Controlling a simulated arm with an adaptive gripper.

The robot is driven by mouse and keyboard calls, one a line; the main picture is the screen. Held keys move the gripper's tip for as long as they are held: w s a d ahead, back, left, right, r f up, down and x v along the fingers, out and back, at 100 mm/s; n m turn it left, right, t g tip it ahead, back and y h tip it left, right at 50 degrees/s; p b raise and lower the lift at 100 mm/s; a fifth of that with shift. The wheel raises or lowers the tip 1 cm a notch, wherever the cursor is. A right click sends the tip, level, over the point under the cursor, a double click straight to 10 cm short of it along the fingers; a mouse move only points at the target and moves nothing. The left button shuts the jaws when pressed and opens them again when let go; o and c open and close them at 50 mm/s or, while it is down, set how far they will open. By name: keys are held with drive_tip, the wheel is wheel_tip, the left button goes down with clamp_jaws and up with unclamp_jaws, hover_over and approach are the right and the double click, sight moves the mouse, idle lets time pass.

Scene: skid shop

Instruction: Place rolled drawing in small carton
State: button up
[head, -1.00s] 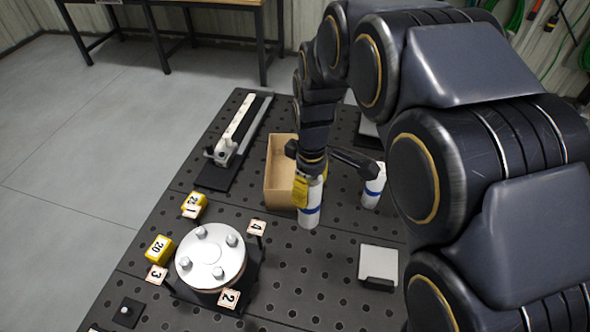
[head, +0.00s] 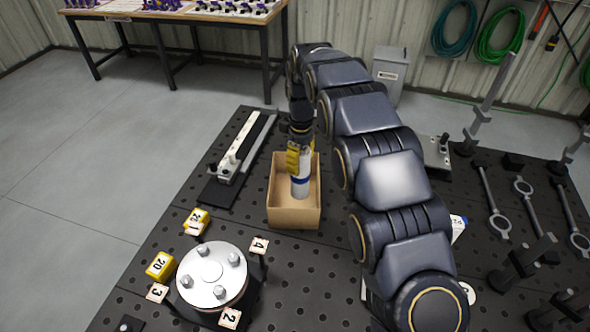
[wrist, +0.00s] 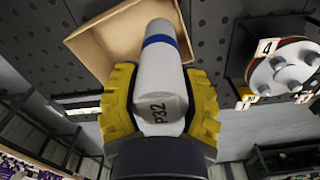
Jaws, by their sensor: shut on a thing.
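The rolled drawing (head: 301,186) is a white roll with a blue band, marked P32 in the wrist view (wrist: 160,80). My gripper (head: 299,158) is shut on it, with yellow fingers on both sides (wrist: 160,105). The roll is nearly upright, its lower end within the outline of the small carton (head: 294,217), an open brown cardboard box. I cannot tell whether the roll touches the carton floor. The carton also shows in the wrist view (wrist: 101,43), behind the roll.
A round metal flange (head: 212,274) with bolts and number tags stands front left of the carton. A long tool on a dark base (head: 236,142) lies to the left. A white object with blue (head: 457,228) is partly hidden by my arm. Wrenches (head: 491,203) lie at right.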

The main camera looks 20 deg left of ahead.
drive_tip(key=w+a+f, duration=0.2)
drive_tip(key=w+f, duration=0.3)
drive_tip(key=f, duration=0.1)
drive_tip(key=shift+w+a, duration=0.2)
drive_tip(key=shift+a, duration=0.15)
drive_tip(key=shift+w+f, duration=0.15)
drive_tip(key=shift+f, duration=1.6)
drive_tip(key=shift+f, duration=0.1)
drive_tip(key=o, duration=1.1)
wheel_tip(320, 180, up, 12)
